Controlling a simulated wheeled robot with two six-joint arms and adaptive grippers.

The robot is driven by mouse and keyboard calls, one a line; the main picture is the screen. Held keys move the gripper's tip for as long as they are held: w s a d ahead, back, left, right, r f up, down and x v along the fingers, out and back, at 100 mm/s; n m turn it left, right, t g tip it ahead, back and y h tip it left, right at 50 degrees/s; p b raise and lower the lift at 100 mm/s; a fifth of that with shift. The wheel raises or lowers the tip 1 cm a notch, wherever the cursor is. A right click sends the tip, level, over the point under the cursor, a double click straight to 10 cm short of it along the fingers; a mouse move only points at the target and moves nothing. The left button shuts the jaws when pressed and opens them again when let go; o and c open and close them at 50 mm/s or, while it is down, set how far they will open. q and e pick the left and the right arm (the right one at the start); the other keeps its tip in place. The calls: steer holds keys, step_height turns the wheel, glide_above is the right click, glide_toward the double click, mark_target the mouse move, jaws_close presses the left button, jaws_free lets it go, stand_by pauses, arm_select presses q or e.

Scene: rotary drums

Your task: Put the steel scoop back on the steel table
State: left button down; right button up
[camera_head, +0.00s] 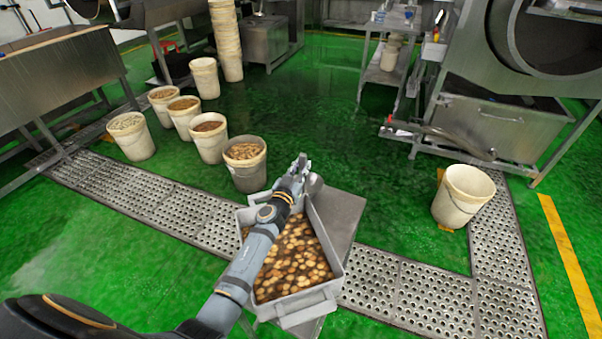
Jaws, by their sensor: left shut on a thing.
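My left arm reaches in from the lower left across a grey bin. My left gripper (302,163) is at the bin's far end and is shut on the steel scoop (316,184). Only a small rounded grey part of the scoop shows, just right of the gripper; the arm and gripper hide the rest. The steel table (344,216) is under and beside the bin, with a bare strip of its top to the right. I cannot tell whether the scoop touches the table. My right gripper is not in view.
The grey bin (334,262) holds brown round pieces in liquid. Several filled buckets stand at the back left, the nearest (247,172) close beyond the bin. An empty white bucket (460,198) stands at the right. Green floor and perforated drain plates surround the table.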

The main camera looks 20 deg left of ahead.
arm_select(q)
steer(key=c, duration=1.2)
jaws_free()
steer(key=shift+r, duration=0.3)
steer(key=s, duration=1.2)
steer(key=shift+s+a+f, duration=0.1)
steer(key=shift+a+f, duration=0.1)
steer(key=shift+f, duration=0.05)
